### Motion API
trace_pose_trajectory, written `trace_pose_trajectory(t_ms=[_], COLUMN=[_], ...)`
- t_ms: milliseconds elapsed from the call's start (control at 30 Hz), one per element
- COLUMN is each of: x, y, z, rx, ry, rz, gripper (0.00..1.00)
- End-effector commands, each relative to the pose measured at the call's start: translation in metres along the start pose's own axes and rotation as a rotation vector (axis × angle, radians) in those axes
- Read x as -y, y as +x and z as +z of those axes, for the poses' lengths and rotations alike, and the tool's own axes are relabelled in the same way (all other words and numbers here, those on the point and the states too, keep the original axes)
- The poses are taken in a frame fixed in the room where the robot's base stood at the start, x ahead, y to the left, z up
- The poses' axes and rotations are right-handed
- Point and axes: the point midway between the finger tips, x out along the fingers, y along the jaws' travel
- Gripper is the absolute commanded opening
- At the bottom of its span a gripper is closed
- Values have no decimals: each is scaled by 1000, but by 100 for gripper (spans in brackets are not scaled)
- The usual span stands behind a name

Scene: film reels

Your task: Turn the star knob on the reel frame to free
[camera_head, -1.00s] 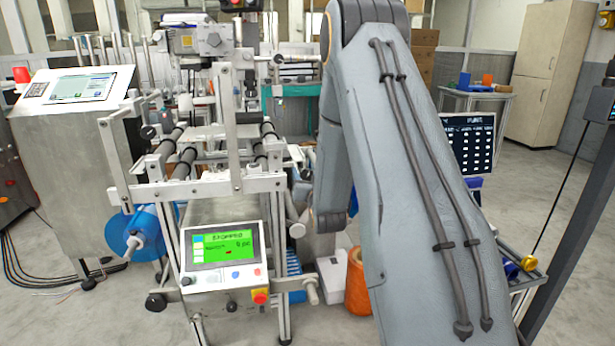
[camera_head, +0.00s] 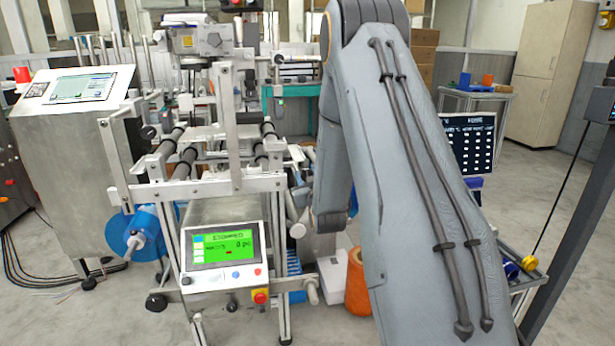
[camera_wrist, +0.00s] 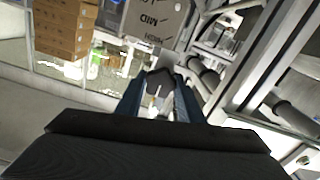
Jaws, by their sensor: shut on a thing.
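In the wrist view my gripper (camera_wrist: 160,82) has its two blue fingers close together on a dark, rounded knob (camera_wrist: 159,78), which I take for the star knob. Its arms and setting are too small and dark to read. A pale rod-like piece shows between the fingers below it. In the head view the metal reel frame (camera_head: 210,188), with dark rollers, stands left of my arm. My gripper and the gripped knob cannot be made out there, behind my arm and the frame's right side. Frame rails and rollers (camera_wrist: 205,73) show at right in the wrist view.
A green-lit screen panel (camera_head: 222,248) with a red button is on the frame's front. A blue reel (camera_head: 138,235) is at its left. Open floor lies at right.

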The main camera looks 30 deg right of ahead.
Motion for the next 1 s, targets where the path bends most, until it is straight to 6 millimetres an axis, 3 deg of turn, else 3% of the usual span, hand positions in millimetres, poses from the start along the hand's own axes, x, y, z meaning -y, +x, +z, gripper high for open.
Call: trace_pose_trajectory(t_ms=[233,267,367,733,1000], x=[0,0,0,0,0], y=[0,0,0,-6,-46], z=[0,0,0,0,0], rx=[0,0,0,1,3], ry=[-2,-2,-1,0,-1], rz=[0,0,0,0,0], gripper=[12,38,53,53,53])
